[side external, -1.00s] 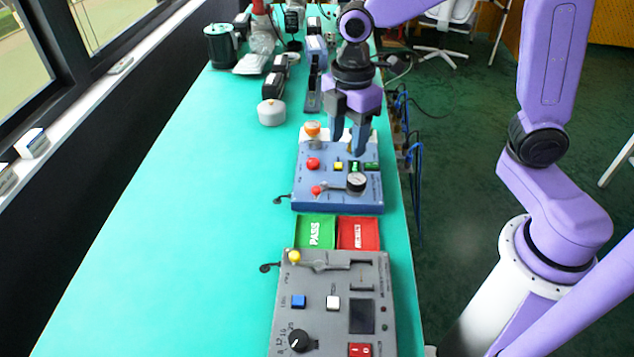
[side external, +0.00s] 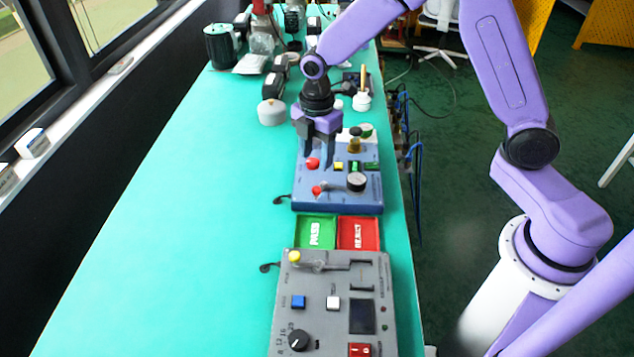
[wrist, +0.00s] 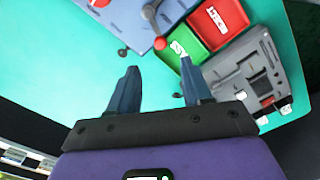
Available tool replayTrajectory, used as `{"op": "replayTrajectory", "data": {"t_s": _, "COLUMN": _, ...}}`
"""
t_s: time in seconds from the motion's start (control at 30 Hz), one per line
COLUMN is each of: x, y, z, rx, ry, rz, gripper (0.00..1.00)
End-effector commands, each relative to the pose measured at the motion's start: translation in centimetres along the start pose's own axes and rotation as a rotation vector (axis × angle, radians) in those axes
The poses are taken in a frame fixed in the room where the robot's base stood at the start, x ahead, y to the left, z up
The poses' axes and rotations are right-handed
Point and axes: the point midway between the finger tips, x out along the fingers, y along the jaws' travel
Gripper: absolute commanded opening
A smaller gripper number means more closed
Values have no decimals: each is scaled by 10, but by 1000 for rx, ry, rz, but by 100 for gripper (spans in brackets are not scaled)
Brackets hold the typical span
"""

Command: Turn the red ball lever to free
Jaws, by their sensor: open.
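My gripper (side external: 318,150) is open and empty over the back left part of the blue box, near a red button (side external: 313,163). It also shows in the wrist view (wrist: 158,66) with its two fingers spread. The lever's position marks are too small to read.
In front of the box lie a green PASS tray (side external: 315,230), a red REJECT tray (side external: 358,232) and a grey panel box (side external: 318,278). The green table (side external: 190,220) is clear to the left.

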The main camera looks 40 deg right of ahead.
Motion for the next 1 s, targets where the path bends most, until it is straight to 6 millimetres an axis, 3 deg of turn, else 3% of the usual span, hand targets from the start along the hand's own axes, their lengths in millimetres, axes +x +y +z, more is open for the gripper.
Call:
{"op": "replayTrajectory", "data": {"t_s": 0.3, "x": 60, "y": -1, "z": 1, "rx": 0, "ry": -2, "rz": -4, "gripper": 49}}
{"op": "replayTrajectory", "data": {"t_s": 0.5, "x": 85, "y": -1, "z": 0, "rx": 0, "ry": -1, "rz": -1, "gripper": 49}}
{"op": "replayTrajectory", "data": {"t_s": 0.7, "x": 96, "y": 0, "z": 0, "rx": 1, "ry": 0, "rz": 1, "gripper": 49}}
{"op": "replayTrajectory", "data": {"t_s": 1.0, "x": 97, "y": 0, "z": 0, "rx": 1, "ry": 0, "rz": 2, "gripper": 46}}
